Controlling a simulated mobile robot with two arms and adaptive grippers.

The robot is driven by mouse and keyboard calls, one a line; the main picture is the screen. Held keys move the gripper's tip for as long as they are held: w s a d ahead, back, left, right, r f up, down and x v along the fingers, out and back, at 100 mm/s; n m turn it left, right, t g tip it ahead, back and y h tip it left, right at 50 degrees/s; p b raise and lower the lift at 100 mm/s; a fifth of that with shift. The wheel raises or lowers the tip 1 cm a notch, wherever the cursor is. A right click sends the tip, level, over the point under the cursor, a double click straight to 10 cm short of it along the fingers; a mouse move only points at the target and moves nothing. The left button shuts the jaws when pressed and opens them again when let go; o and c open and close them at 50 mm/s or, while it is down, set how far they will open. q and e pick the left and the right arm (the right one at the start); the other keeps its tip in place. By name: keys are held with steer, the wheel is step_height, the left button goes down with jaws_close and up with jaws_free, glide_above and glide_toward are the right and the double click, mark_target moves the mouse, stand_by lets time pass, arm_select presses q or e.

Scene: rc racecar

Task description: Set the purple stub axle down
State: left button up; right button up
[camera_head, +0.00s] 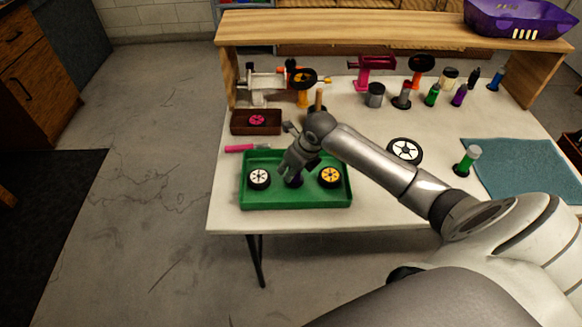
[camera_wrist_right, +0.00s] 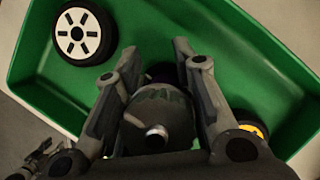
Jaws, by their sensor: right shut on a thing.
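My right gripper (camera_head: 293,174) reaches down into the green tray (camera_head: 297,204) between two wheels. In the right wrist view its fingers (camera_wrist_right: 155,60) are closed around a dark piece. The purple stub axle (camera_head: 296,183) shows only as a small dark purple part under the fingers. In the right wrist view a dark purple edge (camera_wrist_right: 163,70) shows between the fingertips, above a dark grey cylinder with a silver tip. Most of the axle is hidden, and I cannot tell if it touches the tray floor. My left gripper is not in view.
A white-hubbed wheel (camera_head: 259,176) and a yellow-hubbed wheel (camera_head: 330,176) lie in the tray on either side. A brown box (camera_head: 256,121) and a pink-handled tool (camera_head: 240,149) are behind it. Another wheel (camera_head: 405,150), a green-topped post (camera_head: 467,159) and a teal mat (camera_head: 525,172) are right.

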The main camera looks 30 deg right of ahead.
steer(key=o, duration=1.1)
steer(key=shift+f, duration=0.15)
steer(key=shift+c, duration=0.2)
steer(key=shift+r, duration=0.35)
steer(key=v, duration=1.1)
steer(key=shift+s+r, duration=0.3)
steer(key=shift+d, duration=0.1)
